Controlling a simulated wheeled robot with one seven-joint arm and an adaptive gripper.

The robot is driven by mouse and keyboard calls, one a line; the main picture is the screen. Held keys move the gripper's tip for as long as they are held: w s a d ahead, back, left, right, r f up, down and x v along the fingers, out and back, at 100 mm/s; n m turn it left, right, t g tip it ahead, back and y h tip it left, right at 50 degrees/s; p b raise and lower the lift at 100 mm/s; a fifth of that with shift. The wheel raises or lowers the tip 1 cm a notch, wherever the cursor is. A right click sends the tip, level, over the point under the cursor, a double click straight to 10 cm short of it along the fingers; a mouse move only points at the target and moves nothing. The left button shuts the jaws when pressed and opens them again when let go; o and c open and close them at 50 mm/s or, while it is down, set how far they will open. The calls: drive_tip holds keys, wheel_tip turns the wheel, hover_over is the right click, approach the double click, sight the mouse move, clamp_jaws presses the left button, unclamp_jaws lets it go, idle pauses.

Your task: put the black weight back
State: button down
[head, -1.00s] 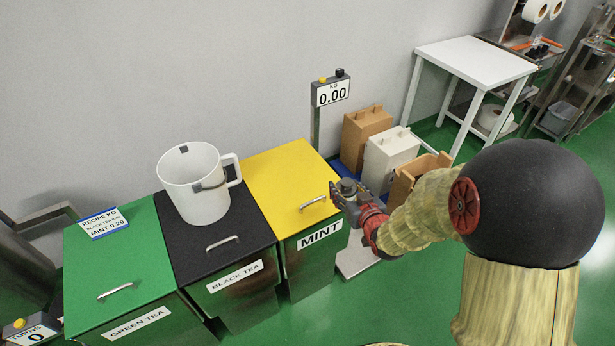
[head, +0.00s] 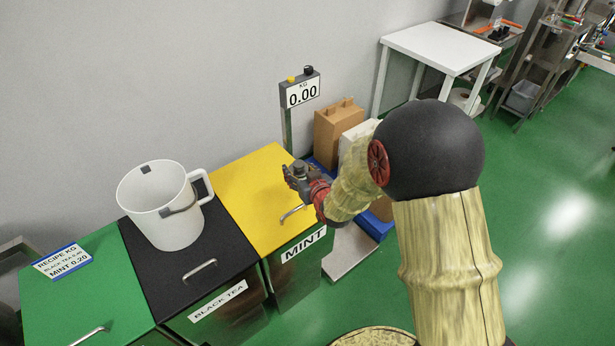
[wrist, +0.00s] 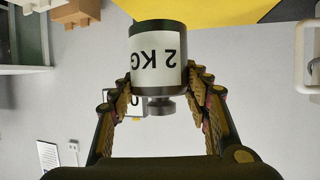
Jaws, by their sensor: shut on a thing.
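The black weight (wrist: 158,32), a dark cylinder with a white "2 KG" label and a knob, sits between the two fingers of my gripper (wrist: 158,100) in the wrist view, appearing upside down. My gripper (head: 300,175) is shut on it. In the head view the gripper and the small dark weight (head: 300,163) show in front of the yellow mint lid (head: 250,185), near its right edge. They appear above the lid, but the gap is hard to judge.
A scale display (head: 301,92) reading 0.00 stands behind, its pale platform (head: 345,255) low beside the mint bin. A white jug (head: 165,215) stands on the black tea lid (head: 215,250). Boxes (head: 338,120) and a white table (head: 440,45) stand to the right.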

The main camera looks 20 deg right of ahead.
drive_tip(key=shift+w+a+f+b, duration=0.4)
drive_tip(key=shift+w+f+b, duration=0.2)
drive_tip(key=shift+w+f, duration=0.7)
drive_tip(key=shift+w+a+f+b, duration=0.45)
drive_tip(key=shift+w+f+b, duration=0.25)
drive_tip(key=shift+f, duration=0.95)
drive_tip(key=shift+w+a+f+b, duration=0.4)
drive_tip(key=shift+w+f+b, duration=0.15)
drive_tip(key=shift+w+f, duration=0.75)
drive_tip(key=shift+s+f, duration=0.2)
drive_tip(key=shift+f, duration=0.15)
drive_tip(key=c, duration=0.9)
unclamp_jaws()
drive_tip(key=shift+s+f, duration=0.25)
drive_tip(key=shift+f, duration=0.05)
